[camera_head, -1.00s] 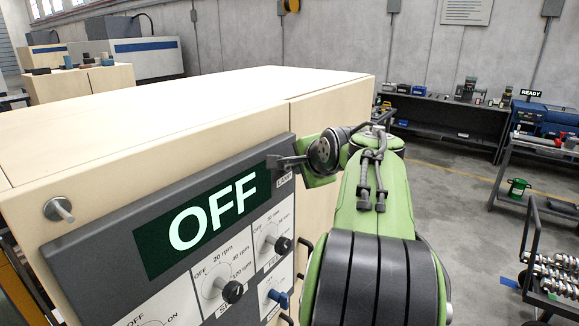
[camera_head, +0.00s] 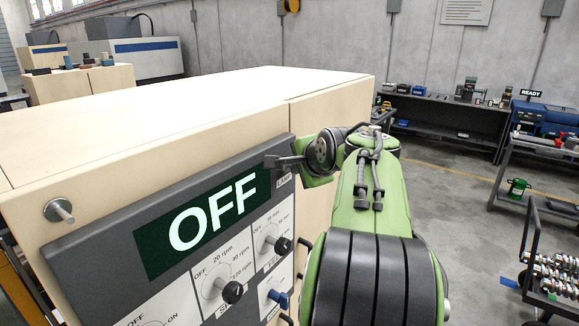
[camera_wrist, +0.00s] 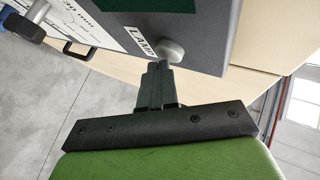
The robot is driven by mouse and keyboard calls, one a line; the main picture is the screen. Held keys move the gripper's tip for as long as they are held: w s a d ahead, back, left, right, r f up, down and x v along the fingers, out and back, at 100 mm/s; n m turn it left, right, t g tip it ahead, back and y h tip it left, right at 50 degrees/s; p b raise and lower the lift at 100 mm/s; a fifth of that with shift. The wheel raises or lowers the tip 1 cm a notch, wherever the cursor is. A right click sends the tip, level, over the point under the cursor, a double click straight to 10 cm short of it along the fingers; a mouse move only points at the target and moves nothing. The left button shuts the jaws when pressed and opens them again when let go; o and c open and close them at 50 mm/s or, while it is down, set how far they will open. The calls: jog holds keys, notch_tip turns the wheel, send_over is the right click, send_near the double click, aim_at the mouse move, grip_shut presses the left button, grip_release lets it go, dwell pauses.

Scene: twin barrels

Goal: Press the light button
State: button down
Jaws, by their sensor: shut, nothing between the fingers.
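The light button is a pale round knob (camera_wrist: 171,51) beside a LAMP label (camera_wrist: 138,40) on the dark control panel (camera_wrist: 215,30). In the head view the panel (camera_head: 110,240) has an OFF display (camera_head: 212,214), and my gripper hides the button at its upper right corner. My gripper (camera_head: 272,162) is shut and empty at that corner. In the wrist view my gripper's fingertips (camera_wrist: 158,66) are right at the button's near side. I cannot tell whether they touch it.
Black-tipped dials (camera_head: 232,291) and a blue-tipped knob (camera_head: 279,299) sit below the display. A metal peg (camera_head: 60,210) sticks out of the wooden cabinet (camera_head: 180,110) at left. A dark bench (camera_head: 450,118) and a cart (camera_head: 555,285) stand at right, with open floor between.

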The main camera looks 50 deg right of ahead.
jog(key=shift+w, duration=0.2)
jog(key=shift+s, duration=0.35)
jog(key=s+p, duration=0.1)
jog(key=s, duration=0.5)
jog(key=shift+d, duration=0.25)
dwell(0.5)
